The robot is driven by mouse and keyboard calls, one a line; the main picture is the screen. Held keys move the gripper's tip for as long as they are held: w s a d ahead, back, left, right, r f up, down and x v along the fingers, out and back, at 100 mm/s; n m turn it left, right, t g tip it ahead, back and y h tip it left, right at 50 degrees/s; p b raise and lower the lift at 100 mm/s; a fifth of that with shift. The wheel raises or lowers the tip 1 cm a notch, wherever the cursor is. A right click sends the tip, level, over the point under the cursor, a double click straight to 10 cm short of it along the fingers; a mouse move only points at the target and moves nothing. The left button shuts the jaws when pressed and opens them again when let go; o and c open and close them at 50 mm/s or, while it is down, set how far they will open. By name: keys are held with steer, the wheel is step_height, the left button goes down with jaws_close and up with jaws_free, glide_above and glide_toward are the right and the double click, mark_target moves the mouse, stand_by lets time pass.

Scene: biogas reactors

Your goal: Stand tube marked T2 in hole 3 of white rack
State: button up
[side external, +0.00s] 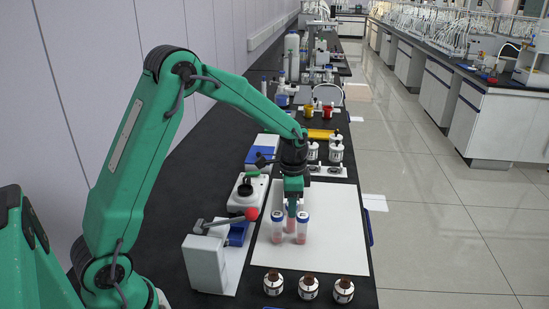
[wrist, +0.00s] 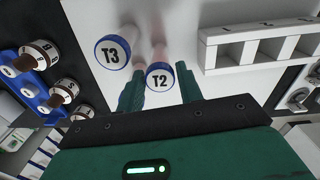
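The tube marked T2 (wrist: 160,76) has a blue-rimmed white cap and shows in the wrist view between my gripper's two green fingers. My gripper (wrist: 160,84) is pointing down, with a finger on each side of the cap. It looks open, but contact is hard to judge. The tube marked T3 (wrist: 112,51) stands just left of it. In the side view, my gripper (side external: 291,206) is down among pink-filled tubes, two in front (side external: 277,228) (side external: 302,229); their marks are unreadable there.
A white mat (side external: 335,240) lies under the tubes, with free room to their right. Brown-capped bottles (side external: 308,288) stand at its near edge. A white device with a red-knobbed lever (side external: 207,262) is at left. A blue holder with bottles (wrist: 32,92) shows left in the wrist view.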

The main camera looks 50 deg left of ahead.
steer(key=shift+f, duration=0.95)
steer(key=c, duration=0.7)
steer(key=shift+c, duration=0.2)
steer(key=shift+r, duration=0.1)
steer(key=shift+r, duration=4.95)
